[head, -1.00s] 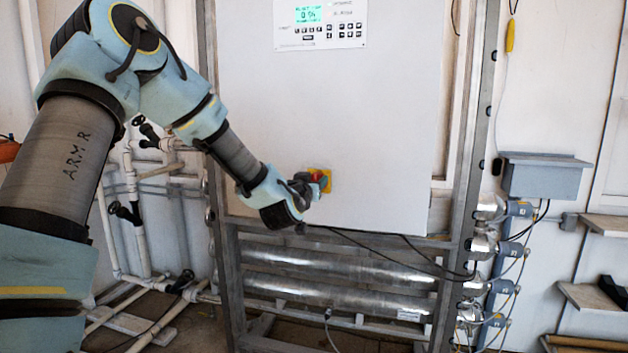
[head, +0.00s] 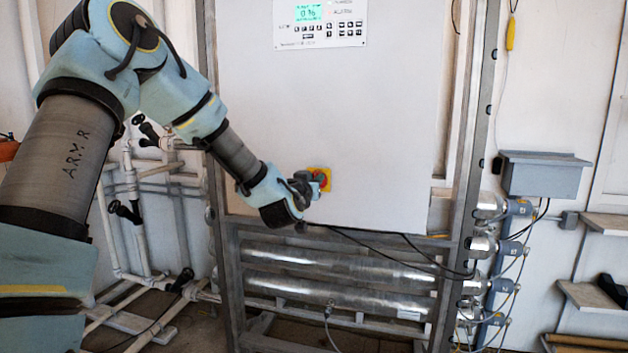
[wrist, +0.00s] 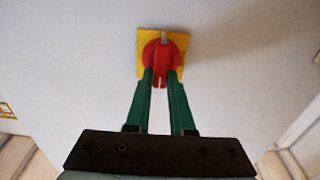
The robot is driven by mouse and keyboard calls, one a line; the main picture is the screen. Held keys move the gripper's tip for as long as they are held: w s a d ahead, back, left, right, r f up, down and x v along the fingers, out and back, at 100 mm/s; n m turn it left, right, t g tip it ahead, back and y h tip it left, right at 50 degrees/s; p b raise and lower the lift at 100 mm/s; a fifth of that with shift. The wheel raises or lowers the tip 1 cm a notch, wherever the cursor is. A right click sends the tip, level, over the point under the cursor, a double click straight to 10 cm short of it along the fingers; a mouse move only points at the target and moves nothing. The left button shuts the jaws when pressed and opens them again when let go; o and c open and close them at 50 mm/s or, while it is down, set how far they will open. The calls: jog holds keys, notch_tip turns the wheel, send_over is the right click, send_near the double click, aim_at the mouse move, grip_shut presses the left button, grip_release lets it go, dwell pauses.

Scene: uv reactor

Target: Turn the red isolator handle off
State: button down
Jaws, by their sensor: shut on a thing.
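The red isolator handle (wrist: 160,60) sits on a yellow square plate (wrist: 183,44) on the front of the white cabinet. It also shows in the head view as a red knob (head: 320,175) on its yellow plate (head: 327,187), partly hidden by my gripper. In the wrist view the red grip points up and down the picture. My gripper (wrist: 160,80) is at the handle, its two green fingers on either side of the red grip and shut on it. In the head view my gripper (head: 314,184) reaches the plate from the left.
The white cabinet (head: 380,120) has a control panel with a lit display (head: 310,14) above. Metal tubes (head: 340,265) and dark cables run below it. White pipes (head: 135,220) stand to the left. A grey box (head: 543,175) hangs on the right wall.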

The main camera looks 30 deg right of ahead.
jog(key=shift+n+b, duration=0.4)
jog(key=shift+w+a+f+n+b, duration=0.25)
jog(key=shift+n+b, duration=1.35)
jog(key=shift+n, duration=1.25)
jog(key=shift+w+a+f+n+b, duration=0.15)
jog(key=shift+f+n+b, duration=0.15)
jog(key=shift+n+b, duration=2)
jog(key=shift+w+a+f+n+b, duration=0.25)
jog(key=shift+n+b, duration=0.7)
jog(key=shift+n, duration=2.5)
jog(key=shift+s, duration=0.1)
jog(key=c, duration=0.8)
grip_release()
